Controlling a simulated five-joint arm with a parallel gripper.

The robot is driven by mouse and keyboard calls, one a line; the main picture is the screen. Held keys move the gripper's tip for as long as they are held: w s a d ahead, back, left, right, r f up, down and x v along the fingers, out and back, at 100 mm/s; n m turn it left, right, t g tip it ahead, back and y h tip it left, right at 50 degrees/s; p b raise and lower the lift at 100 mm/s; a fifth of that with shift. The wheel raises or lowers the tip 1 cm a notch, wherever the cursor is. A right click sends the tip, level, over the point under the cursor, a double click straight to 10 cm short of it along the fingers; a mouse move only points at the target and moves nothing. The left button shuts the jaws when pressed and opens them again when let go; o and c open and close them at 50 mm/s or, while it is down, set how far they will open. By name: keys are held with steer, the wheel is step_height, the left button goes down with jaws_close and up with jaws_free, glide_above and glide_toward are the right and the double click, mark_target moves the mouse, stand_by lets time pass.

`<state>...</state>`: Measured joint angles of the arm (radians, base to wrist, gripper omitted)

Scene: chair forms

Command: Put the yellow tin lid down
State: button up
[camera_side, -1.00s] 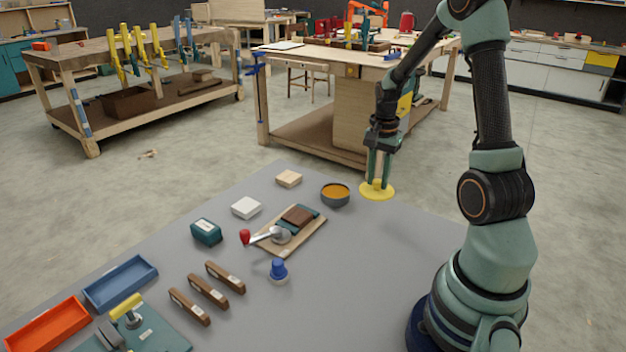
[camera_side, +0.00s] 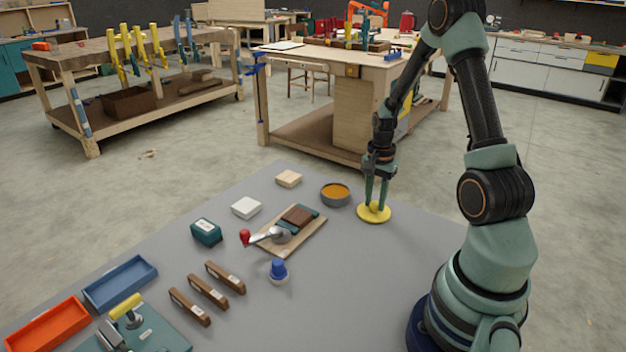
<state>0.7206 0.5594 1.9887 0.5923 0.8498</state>
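The yellow tin lid (camera_side: 361,214) is a round disc with a knob on top. It lies level at the right rear part of the grey table, to the right of the open tin. My gripper (camera_side: 376,203) points straight down, with its two fingers on either side of the knob, and looks shut on it. The lid is at or very near the table top; I cannot tell whether it touches. The tin (camera_side: 335,201) is a dark round bowl shape with orange contents, standing apart from the lid.
A wooden board with a red-knobbed lever (camera_side: 262,238) lies left of the lid. A blue-capped stamp (camera_side: 279,269), a white block (camera_side: 246,207) and a wooden block (camera_side: 289,178) stand nearby. The table in front of the lid is clear.

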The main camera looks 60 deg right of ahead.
mark_target(374, 203)
steer(key=o, duration=0.4)
steer(key=shift+c, duration=0.2)
steer(key=shift+r, duration=0.1)
step_height(374, 203, up, 12)
steer(key=a+r+n+t, duration=0.2)
steer(key=a+r+n, duration=0.3)
steer(key=a+n, duration=0.4)
steer(key=a+r+n+t, duration=0.3)
steer(key=a+r+n, duration=0.3)
steer(key=a, duration=1)
steer(key=n, duration=0.3)
steer(key=shift+s+a+t, duration=0.25)
steer(key=shift+a+t, duration=0.05)
